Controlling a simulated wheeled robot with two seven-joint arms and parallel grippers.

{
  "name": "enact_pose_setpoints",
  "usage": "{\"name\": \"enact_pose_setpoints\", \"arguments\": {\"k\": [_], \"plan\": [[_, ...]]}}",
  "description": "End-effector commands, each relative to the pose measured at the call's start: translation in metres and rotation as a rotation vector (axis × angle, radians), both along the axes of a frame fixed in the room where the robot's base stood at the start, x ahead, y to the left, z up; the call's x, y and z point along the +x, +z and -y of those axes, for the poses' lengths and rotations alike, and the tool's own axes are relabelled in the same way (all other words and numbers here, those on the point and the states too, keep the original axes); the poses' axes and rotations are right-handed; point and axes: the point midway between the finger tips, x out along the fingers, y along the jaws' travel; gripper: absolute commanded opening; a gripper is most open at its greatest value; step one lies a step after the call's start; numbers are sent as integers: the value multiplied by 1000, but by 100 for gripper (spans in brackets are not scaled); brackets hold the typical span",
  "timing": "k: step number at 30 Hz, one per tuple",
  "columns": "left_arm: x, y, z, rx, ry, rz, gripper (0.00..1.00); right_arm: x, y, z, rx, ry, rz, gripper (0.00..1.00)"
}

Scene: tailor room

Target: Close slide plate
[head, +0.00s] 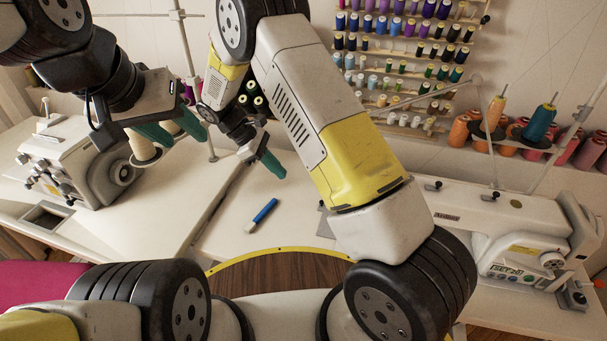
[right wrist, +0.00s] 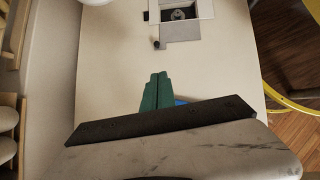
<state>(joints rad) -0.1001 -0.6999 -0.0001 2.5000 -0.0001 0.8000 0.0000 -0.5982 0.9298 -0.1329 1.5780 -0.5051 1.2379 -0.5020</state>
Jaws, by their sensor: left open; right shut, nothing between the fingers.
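The slide plate (right wrist: 182,32) is a flat grey metal piece on the white table in the right wrist view. Beside it, at the top edge, a rectangular opening (right wrist: 178,14) shows dark metal parts inside. In the head view only a grey sliver of plate (head: 324,223) shows beside my right arm, which hides the rest. My right gripper (head: 279,171) is shut and empty above the table; its green fingers (right wrist: 157,76) point toward the plate, apart from it. My left gripper (head: 186,140) is open and empty at the left, near a thread cone.
A blue-handled tool (head: 264,211) lies on the table. A white sewing machine (head: 490,215) stands right, another machine (head: 85,160) left. A small dark knob (right wrist: 156,44) is near the plate. Thread racks (head: 410,60) line the wall. The middle table is mostly clear.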

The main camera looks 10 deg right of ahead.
Motion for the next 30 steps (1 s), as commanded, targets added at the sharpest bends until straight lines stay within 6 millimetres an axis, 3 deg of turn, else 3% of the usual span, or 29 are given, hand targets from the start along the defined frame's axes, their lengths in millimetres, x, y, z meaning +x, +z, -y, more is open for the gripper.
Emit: {"name": "enact_pose_setpoints", "arguments": {"k": [8,19,24,30], "plan": [[0,0,0,0,0,0,45,-4,-25,15,-10,8,-9,0],[0,0,0,0,0,0,45,-15,-87,60,-10,8,-9,0],[0,0,0,0,0,0,45,-21,-91,83,-8,8,-5,0],[0,0,0,0,0,0,45,-23,-94,94,-7,8,-4,0]]}}
